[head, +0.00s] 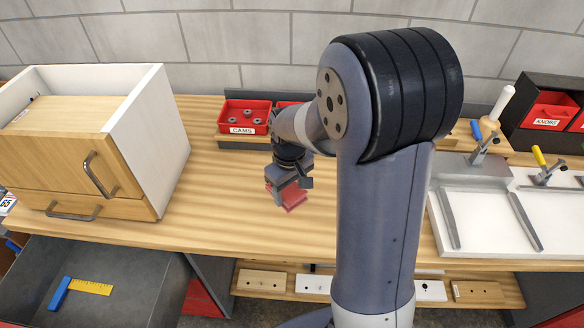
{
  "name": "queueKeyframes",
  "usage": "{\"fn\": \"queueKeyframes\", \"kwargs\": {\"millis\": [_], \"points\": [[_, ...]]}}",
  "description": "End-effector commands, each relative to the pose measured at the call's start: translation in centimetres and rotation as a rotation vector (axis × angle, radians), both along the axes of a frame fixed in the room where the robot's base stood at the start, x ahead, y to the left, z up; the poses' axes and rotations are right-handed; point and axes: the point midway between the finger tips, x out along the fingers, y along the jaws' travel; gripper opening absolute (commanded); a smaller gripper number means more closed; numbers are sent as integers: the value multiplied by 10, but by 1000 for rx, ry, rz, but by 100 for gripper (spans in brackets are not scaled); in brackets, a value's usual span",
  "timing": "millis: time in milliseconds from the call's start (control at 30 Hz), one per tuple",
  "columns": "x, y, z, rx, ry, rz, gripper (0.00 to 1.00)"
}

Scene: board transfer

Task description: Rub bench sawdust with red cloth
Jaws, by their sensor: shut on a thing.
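The red cloth (289,196) is a small red pad in my gripper (287,184), just right of the middle of the open bench area. My gripper points down and is shut on the cloth. The cloth is at or close to the wooden bench top (225,200); I cannot tell whether it touches. No sawdust can be made out on the bench in this view. My arm hides the part of the bench to the right of the gripper.
A wooden cabinet (75,145) stands at the left. A red bin labelled CAMS (243,117) sits at the back. A white fixture with clamps (490,219) is at the right. An open grey drawer (130,285) holds a yellow and blue square. Bench between cabinet and gripper is clear.

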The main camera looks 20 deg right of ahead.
Motion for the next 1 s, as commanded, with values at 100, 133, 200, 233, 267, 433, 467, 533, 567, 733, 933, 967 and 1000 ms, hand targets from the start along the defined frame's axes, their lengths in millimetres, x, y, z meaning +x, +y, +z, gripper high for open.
{"fn": "queueKeyframes", "kwargs": {"millis": [100,133,200,233,267,433,467,533,567,733,933,967,1000], "points": [[0,1,15,0,-1,-1,33],[0,1,18,0,-1,-1,33],[1,1,23,0,-1,-1,33],[0,2,24,0,-1,-2,33],[0,2,25,0,-1,-2,33],[0,2,26,0,0,-2,33],[0,2,26,0,0,-2,33],[0,2,26,0,0,-2,33],[0,2,26,0,0,-2,33],[0,2,26,0,0,-2,33],[0,2,26,0,0,-2,33],[0,2,26,0,0,-2,33],[0,2,26,0,0,-2,33]]}}
